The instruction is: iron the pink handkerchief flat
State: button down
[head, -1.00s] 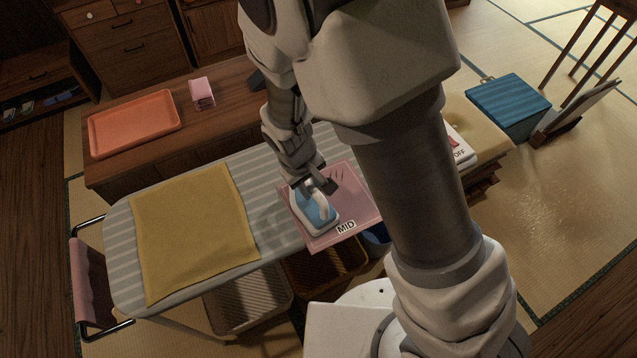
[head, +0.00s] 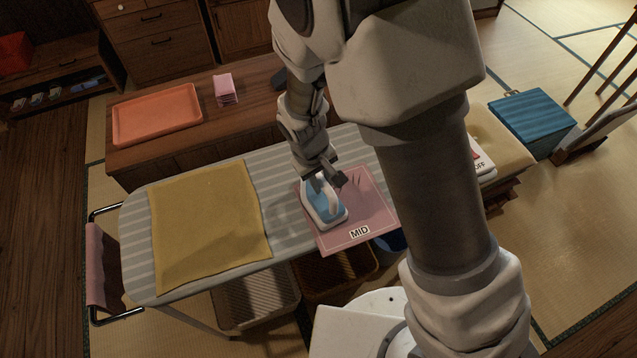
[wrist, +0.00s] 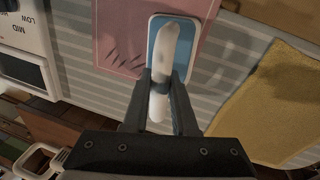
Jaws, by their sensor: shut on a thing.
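The pink handkerchief (head: 366,205) lies on the striped ironing board (head: 283,181), with its near edge at or past the board's front edge. Dark crease lines show on it, and in the wrist view the handkerchief (wrist: 118,40) has creases near one edge. A blue and white iron (head: 325,207) sits on the handkerchief's left part. My gripper (head: 327,180) is shut on the iron's white handle. The wrist view shows both fingers of my gripper (wrist: 160,90) around the handle of the iron (wrist: 185,60). The handkerchief under the iron is hidden.
A yellow cloth (head: 207,225) lies flat on the board's left part. An orange tray (head: 157,114) and folded pink cloths (head: 225,89) are on the wooden bench behind. A blue box (head: 533,118) stands at right.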

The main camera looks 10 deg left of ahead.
jog(key=w+d, duration=0.5)
jog(key=d, duration=0.3)
jog(key=shift+b, duration=0.45)
dwell(0.4)
jog(key=shift+w+d+f, duration=0.1)
jog(key=shift+w+d, duration=0.35)
jog(key=shift+d, duration=0.35)
jog(key=shift+w+d, duration=0.4)
jog(key=shift+d, duration=0.4)
notch_tip(320, 180, up, 6)
jog(key=p, duration=0.3)
jog(key=shift+p, duration=0.4)
notch_tip(320, 180, up, 3)
jog(key=shift+r+p, duration=0.1)
jog(key=shift+p, duration=0.95)
jog(key=shift+w, duration=0.1)
